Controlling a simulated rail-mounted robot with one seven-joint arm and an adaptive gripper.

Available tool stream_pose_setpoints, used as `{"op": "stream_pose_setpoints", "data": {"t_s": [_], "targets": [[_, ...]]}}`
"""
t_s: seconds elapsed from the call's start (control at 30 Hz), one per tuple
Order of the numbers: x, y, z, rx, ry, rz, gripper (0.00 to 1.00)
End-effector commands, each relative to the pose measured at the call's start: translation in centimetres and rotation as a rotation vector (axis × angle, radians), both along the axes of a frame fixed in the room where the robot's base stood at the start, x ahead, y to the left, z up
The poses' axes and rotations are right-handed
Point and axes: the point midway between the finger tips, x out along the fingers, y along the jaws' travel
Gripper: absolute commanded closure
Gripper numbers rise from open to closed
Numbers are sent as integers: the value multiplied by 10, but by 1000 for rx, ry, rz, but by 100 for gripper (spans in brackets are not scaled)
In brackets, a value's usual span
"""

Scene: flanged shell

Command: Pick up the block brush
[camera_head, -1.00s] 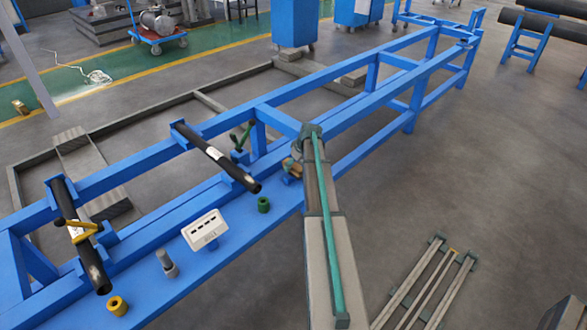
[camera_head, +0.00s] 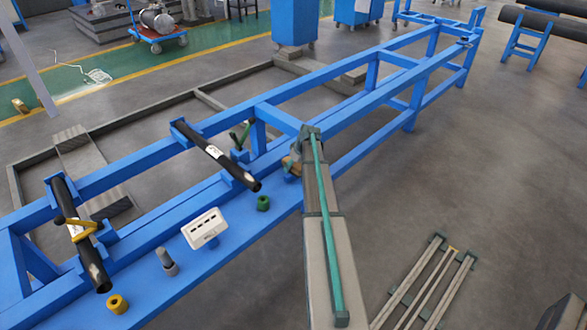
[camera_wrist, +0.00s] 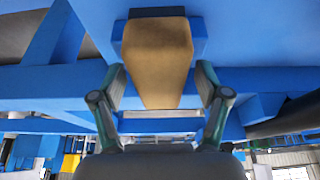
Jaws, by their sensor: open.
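The block brush (camera_wrist: 157,58) is a tan, wedge-shaped block with a dark strip along its top edge in the wrist view. It lies between the two fingers of my gripper (camera_wrist: 160,78), with a visible gap on each side. My gripper is open and holds nothing. In the head view, a small tan part of the brush (camera_head: 291,165) shows at the blue bench beside the end of my arm. My arm hides the rest of it and most of the gripper.
The blue bench frame (camera_head: 350,105) runs diagonally. Left of my arm are a green ring (camera_head: 263,203), a white box (camera_head: 205,228), a grey cylinder (camera_head: 167,262), a yellow ring (camera_head: 117,304) and two dark pipes (camera_head: 217,154) (camera_head: 92,265). Blue beams surround the brush closely.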

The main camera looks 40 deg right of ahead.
Motion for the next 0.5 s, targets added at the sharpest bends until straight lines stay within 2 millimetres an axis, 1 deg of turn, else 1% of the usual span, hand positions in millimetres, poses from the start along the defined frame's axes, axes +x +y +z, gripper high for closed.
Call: {"op": "stream_pose_setpoints", "data": {"t_s": [0.2,0.27,0.5], "targets": [[0,0,0,0,0,0,25],[0,0,0,0,0,0,33],[0,0,0,0,0,0,73]]}}
